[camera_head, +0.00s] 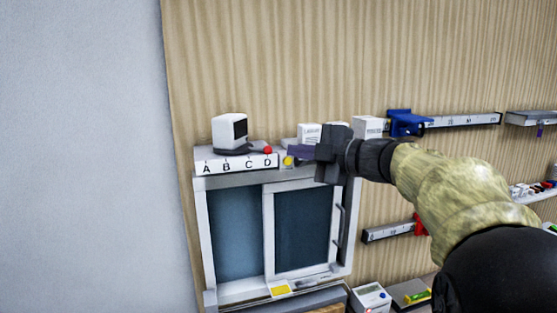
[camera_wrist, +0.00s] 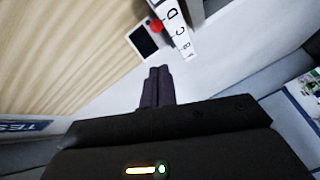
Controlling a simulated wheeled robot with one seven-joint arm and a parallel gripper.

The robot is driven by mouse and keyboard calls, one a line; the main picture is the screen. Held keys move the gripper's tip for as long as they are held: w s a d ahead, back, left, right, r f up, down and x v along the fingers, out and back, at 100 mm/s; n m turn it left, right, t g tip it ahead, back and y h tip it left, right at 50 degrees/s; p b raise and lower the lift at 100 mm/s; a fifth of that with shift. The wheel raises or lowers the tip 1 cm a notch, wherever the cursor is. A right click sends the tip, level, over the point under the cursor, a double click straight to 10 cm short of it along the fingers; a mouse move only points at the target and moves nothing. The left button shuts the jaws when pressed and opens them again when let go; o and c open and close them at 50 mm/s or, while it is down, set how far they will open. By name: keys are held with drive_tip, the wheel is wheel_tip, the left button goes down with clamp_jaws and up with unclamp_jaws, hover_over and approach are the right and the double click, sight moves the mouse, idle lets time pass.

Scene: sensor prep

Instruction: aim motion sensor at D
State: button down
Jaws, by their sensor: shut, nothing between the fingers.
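The motion sensor (camera_head: 229,131) is a white box with a dark face, upright on a dark base on the ledge above the window. Its dark face is turned toward the right. A strip lettered A B C D (camera_head: 235,166) runs along the ledge front below it. A red knob (camera_head: 267,150) sits just above the letter D, right of the sensor. My gripper (camera_head: 291,151) is shut and empty, pointing left, a little right of the red knob. In the wrist view, my closed fingers (camera_wrist: 158,72) show below the sensor (camera_wrist: 145,40), red knob (camera_wrist: 156,26) and lettered strip (camera_wrist: 182,38).
A yellow knob (camera_head: 288,160) is close below my fingertips. White boxes (camera_head: 367,126) stand behind my gripper. A blue clamp (camera_head: 406,122) sits on a wall rail to the right. The framed window (camera_head: 236,232) is below. The wall above the sensor is clear.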

drive_tip(key=d+f+m+t+h+b, duration=0.2)
drive_tip(key=d+f+m+h, duration=0.35)
drive_tip(key=f+m, duration=0.45)
drive_tip(key=d+f+m+t+h+b, duration=0.2)
drive_tip(key=d+f+m+h, duration=0.4)
drive_tip(key=f, duration=0.6)
drive_tip(key=s+a+f+m+g+h, duration=0.1)
drive_tip(key=s+f+m+g, duration=0.3)
drive_tip(key=s+f, duration=0.7)
drive_tip(key=s+a+f+m+g+b, duration=0.1)
drive_tip(key=s+f+m+g, duration=0.2)
drive_tip(key=s+f+g, duration=0.5)
drive_tip(key=s+f, duration=0.4)
drive_tip(key=shift+s+a+f+m+h, duration=0.15)
drive_tip(key=shift+a+f+m+h, duration=0.2)
drive_tip(key=shift+a+f+m, duration=0.05)
